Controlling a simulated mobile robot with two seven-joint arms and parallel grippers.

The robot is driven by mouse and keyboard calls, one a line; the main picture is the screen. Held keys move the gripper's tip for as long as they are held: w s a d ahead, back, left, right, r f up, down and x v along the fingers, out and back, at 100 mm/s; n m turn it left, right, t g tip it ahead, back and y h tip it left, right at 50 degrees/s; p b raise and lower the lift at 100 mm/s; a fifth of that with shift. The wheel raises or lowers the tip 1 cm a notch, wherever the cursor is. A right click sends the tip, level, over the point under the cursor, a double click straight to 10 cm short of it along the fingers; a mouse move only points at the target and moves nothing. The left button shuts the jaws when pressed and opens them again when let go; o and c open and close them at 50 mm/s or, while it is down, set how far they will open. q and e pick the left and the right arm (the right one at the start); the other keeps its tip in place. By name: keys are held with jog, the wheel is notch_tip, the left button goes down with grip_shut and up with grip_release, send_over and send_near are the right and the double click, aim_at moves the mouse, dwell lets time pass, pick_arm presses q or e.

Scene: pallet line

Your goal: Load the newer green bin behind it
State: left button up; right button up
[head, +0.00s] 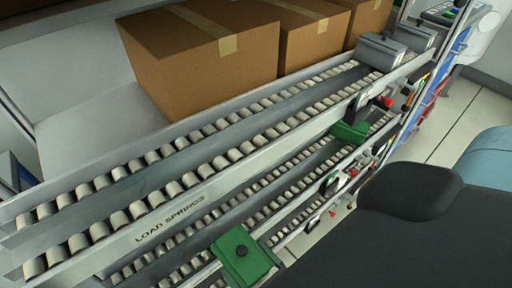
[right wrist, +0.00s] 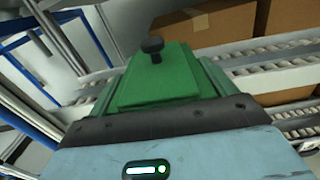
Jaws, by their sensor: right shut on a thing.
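A green bin (head: 243,258) with a black knob on top shows at the bottom of the head view, in front of the lower roller lanes. In the right wrist view the green bin (right wrist: 165,85) fills the space straight ahead of the blue palm, knob at its far end. My right gripper (right wrist: 158,92) is shut on it; its fingertips are not clear, and the gap between bin and rollers cannot be judged. Another green bin (head: 350,131) sits farther along a lower lane, partly hidden by the rail. My left gripper is not in view.
The rail labelled LOAD SPRINGS (head: 165,222) runs along the rack. Empty rollers (head: 110,215) show at the near left. Red-tipped fittings line the rack's right side.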

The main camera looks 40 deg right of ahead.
aim_at(226, 236)
jog(key=w, duration=0.5)
jog(key=shift+w+a+r+p, duration=0.1)
jog(key=shift+w+r+p, duration=0.05)
jog(key=shift+p, duration=0.15)
jog(key=shift+w, duration=1.95)
jog(key=shift+w+a, duration=0.15)
jog(key=shift+w, duration=1.8)
jog(key=shift+f+b, duration=0.3)
jog(key=shift+f, duration=0.15)
jog(key=shift+f+b, duration=0.3)
jog(key=shift+f, duration=0.15)
pick_arm(q)
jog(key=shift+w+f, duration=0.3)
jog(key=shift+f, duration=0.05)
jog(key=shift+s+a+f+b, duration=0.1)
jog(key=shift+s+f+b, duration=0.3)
jog(key=shift+b, duration=0.15)
pick_arm(e)
jog(key=shift+f, duration=0.3)
